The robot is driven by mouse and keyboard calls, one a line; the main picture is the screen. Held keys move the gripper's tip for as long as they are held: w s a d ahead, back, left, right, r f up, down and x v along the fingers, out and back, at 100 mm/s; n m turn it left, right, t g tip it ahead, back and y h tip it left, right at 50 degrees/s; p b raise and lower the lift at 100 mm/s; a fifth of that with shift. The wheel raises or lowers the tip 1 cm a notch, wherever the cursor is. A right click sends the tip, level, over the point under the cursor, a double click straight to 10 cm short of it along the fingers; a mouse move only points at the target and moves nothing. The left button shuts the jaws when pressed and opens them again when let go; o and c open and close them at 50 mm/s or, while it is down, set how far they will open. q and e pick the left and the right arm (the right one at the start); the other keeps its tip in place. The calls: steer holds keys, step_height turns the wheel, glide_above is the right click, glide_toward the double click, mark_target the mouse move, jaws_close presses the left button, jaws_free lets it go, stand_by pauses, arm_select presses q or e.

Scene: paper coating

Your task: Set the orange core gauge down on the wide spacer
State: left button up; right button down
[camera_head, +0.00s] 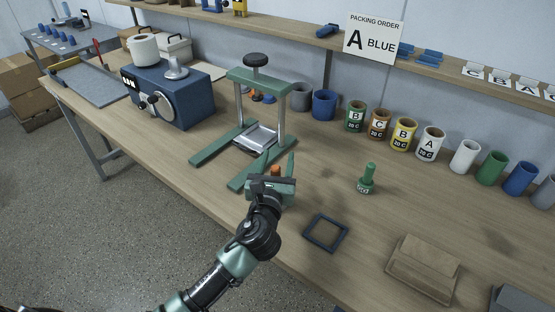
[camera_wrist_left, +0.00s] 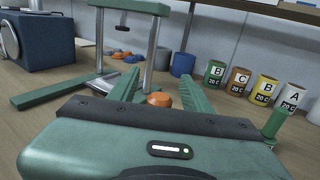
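The orange core gauge (camera_head: 276,170) shows only as a small orange top between the fingers of my left gripper (camera_head: 277,161). In the left wrist view its rounded orange top (camera_wrist_left: 160,99) appears just past the palm, between the two green fingers (camera_wrist_left: 160,88). The fingers stand apart with a visible gap on each side of it. Its lower part is hidden by the gripper, so I cannot tell what it rests on. I cannot make out the wide spacer for certain. My right gripper is not in view.
A green press (camera_head: 262,78) stands just beyond the gripper, with small orange and blue pieces behind it. A green gauge (camera_head: 367,179) stands to the right. A dark square frame (camera_head: 326,232) and a cardboard-coloured block (camera_head: 423,268) lie nearer. Labelled cores, including green B (camera_head: 356,117), line the back.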

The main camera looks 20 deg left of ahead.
mark_target(275, 172)
arm_select(q)
steer(key=s, duration=0.5)
steer(key=s+d+b, duration=0.1)
steer(key=s, duration=0.1)
steer(key=shift+s, duration=0.35)
